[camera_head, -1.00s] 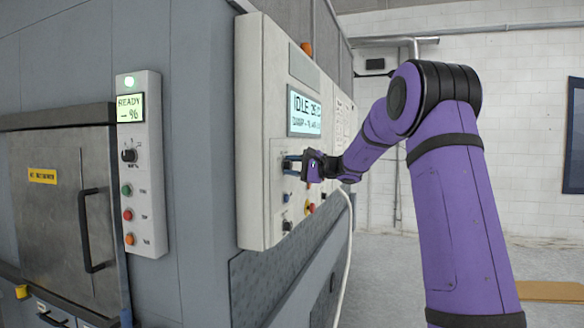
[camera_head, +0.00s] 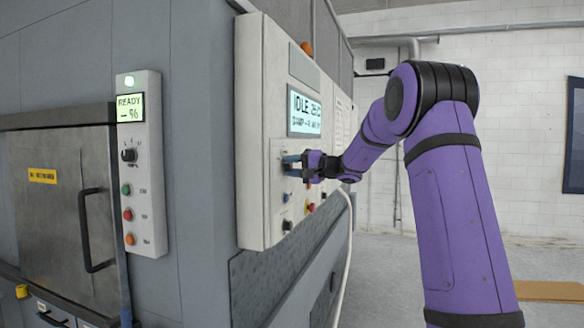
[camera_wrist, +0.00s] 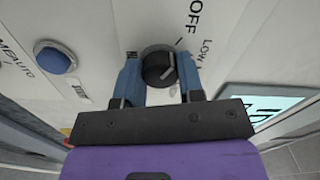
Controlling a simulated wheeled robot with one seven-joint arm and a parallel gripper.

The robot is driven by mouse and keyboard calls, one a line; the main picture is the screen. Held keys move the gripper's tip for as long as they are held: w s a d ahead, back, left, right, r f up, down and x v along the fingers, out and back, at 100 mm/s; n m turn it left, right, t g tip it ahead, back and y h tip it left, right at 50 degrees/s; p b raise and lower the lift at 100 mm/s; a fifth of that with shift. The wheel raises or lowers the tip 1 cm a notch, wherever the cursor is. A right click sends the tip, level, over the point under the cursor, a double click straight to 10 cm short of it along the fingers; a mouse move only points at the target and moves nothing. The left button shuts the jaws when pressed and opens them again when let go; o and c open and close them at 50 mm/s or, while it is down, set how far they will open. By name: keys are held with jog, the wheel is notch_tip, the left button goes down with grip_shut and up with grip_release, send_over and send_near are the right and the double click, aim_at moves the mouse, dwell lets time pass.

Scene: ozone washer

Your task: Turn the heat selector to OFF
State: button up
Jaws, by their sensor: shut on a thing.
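The heat selector is a round black knob (camera_wrist: 156,70) with a pale pointer line, in the middle of the wrist view. The printed word OFF (camera_wrist: 196,17) is above and to the right of it, with LOW (camera_wrist: 207,48) below OFF. The pointer line slants toward the right side; I cannot tell exactly which mark it meets. My gripper (camera_wrist: 158,62) has its two blue fingers on either side of the knob, shut on it. In the head view my gripper (camera_head: 291,164) is at the white control panel (camera_head: 262,110), and its fingers hide the knob.
A blue button (camera_wrist: 55,60) sits left of the knob in the wrist view. A lit display (camera_head: 305,112) reading IDLE is above my gripper. A white cable (camera_head: 348,240) hangs beside the panel. Another control strip (camera_head: 143,200) stands left, by a metal door (camera_head: 50,210).

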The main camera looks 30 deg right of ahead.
jog(key=shift+f, duration=0.1)
jog(key=o, duration=0.9)
jog(key=v, duration=1.1)
jog(key=shift+w, duration=0.1)
